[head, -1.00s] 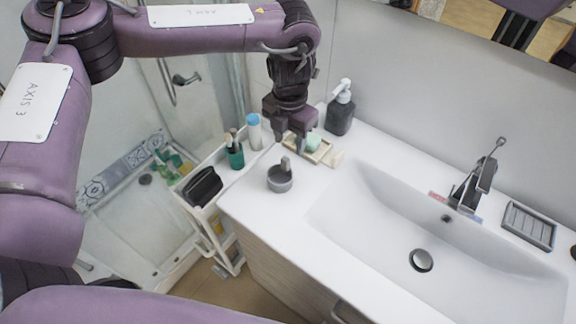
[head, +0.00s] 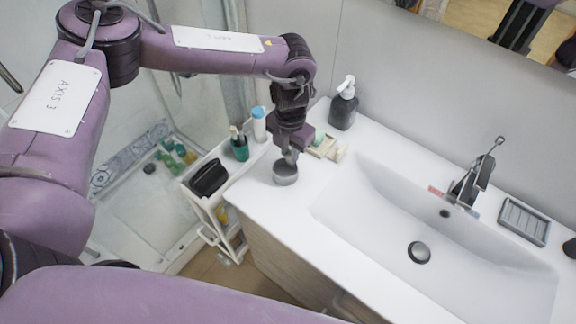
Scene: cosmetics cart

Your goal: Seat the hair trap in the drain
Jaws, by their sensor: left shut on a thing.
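The hair trap is a small grey round cup (head: 285,177) with an upright grip. It stands near the left end of the white counter. My left gripper (head: 291,156) points down over it and is shut on its grip, which the fingers mostly hide. The trap appears to be resting on the counter. A round dark drain fitting (head: 419,252) sits in the basin floor, to the right of the trap. A small dark round spot (head: 149,168) shows on the shower floor at the left; I cannot tell what it is. My right gripper is out of view.
A dark soap pump (head: 343,108) and a tray with soap (head: 322,147) stand behind the trap. The faucet (head: 467,187) and a ribbed soap dish (head: 522,222) are beyond the basin (head: 365,215). A cart (head: 213,205) with bottles and a black pouch stands left of the counter.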

